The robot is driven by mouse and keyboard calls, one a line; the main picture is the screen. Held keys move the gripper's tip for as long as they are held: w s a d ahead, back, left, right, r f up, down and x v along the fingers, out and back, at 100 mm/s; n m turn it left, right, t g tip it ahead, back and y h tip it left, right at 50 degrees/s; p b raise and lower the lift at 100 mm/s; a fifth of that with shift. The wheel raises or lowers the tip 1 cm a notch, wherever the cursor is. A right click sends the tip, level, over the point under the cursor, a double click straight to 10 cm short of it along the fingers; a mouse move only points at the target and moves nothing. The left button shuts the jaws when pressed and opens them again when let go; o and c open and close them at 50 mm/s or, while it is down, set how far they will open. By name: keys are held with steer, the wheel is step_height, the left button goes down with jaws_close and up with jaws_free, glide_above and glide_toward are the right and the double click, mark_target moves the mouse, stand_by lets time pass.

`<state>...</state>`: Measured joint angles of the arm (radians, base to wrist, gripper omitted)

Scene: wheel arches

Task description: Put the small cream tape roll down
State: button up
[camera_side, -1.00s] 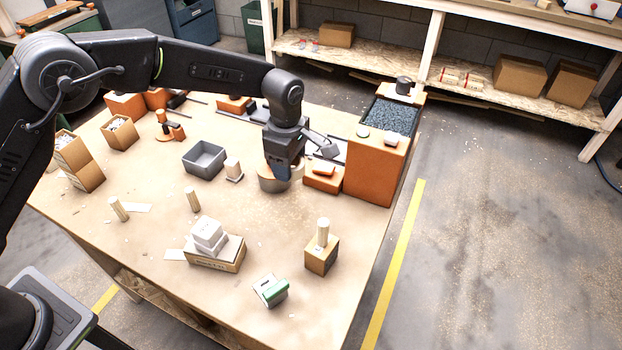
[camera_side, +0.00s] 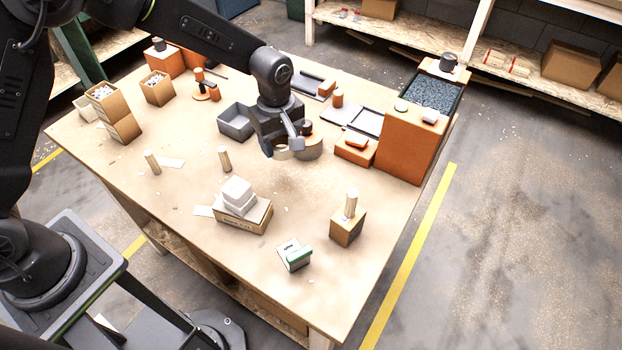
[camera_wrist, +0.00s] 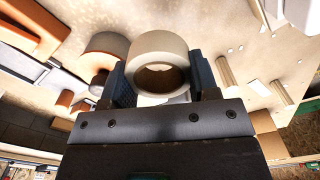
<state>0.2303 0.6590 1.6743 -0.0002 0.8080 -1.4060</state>
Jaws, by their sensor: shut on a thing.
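The small cream tape roll (camera_wrist: 160,42) is between the two fingers of my gripper (camera_wrist: 158,68) in the wrist view, with its hole facing the camera. My gripper (camera_side: 280,150) is shut on it. In the side view, the cream roll (camera_side: 283,155) shows partly below the fingers, over the middle of the bench. It looks held above the bench top, though the gap underneath is hard to judge.
A grey bin (camera_side: 235,124) lies left of my gripper. An orange block (camera_side: 354,150) and a tall orange box (camera_side: 405,145) stand to the right. White blocks on a carton (camera_side: 243,215) are in front. Bare bench top lies between.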

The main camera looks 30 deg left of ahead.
glide_above(311, 187)
step_height(311, 187, down, 4)
steer(key=shift+f, duration=2.15)
steer(key=shift+f, duration=0.15)
steer(key=o, duration=0.9)
step_height(311, 187, up, 12)
steer(key=shift+r, duration=0.2)
